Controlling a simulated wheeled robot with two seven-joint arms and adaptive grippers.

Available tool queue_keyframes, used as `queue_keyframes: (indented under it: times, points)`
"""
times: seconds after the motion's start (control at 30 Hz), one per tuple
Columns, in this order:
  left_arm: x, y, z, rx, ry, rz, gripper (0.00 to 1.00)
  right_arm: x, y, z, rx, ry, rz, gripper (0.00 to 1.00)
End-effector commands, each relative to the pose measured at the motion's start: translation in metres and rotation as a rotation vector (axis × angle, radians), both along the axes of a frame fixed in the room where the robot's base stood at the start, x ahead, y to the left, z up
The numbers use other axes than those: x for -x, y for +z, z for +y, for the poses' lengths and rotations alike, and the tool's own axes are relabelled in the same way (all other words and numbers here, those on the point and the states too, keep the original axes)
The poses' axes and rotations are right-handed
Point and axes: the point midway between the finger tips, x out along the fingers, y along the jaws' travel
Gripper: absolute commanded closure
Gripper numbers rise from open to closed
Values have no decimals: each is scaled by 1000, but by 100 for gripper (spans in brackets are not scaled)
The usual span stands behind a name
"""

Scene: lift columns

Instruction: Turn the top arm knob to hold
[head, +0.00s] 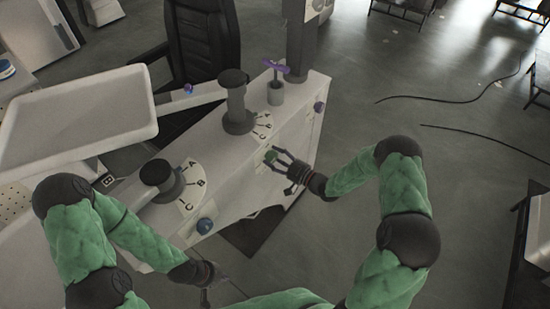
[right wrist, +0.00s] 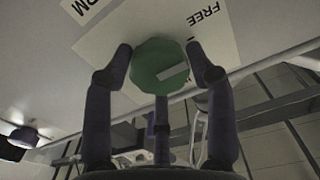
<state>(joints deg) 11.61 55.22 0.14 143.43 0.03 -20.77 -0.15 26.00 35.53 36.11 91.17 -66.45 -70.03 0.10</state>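The green knob (head: 270,157) sits on a white label plate on the side of the white machine body. The right wrist view shows the green knob (right wrist: 158,65) with a pale bar from its middle to its right edge.
A white tray (head: 80,118) and a black chair (head: 203,40) are at left. Cables (head: 450,100) lie on the floor.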

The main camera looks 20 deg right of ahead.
Motion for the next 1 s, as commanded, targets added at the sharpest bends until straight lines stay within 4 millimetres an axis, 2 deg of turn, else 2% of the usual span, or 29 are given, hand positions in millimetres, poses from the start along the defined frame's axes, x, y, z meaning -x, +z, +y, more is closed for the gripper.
queue_keyframes:
  times: [0.03, 0.07, 0.47, 1.0]
  points:
    - [0, 0, 0, 0, 0, 0, 100, 0, 2, 1, -2, 4, -6, 73]
    - [0, 0, 0, 0, 0, 0, 100, 0, 2, 1, -3, 5, -7, 78]
    - [0, 1, 0, 0, 0, 0, 100, 0, 4, 2, -42, 7, 19, 78]
    - [0, 10, 0, 0, 0, 0, 100, -3, 7, -1, -380, 7, 277, 78]
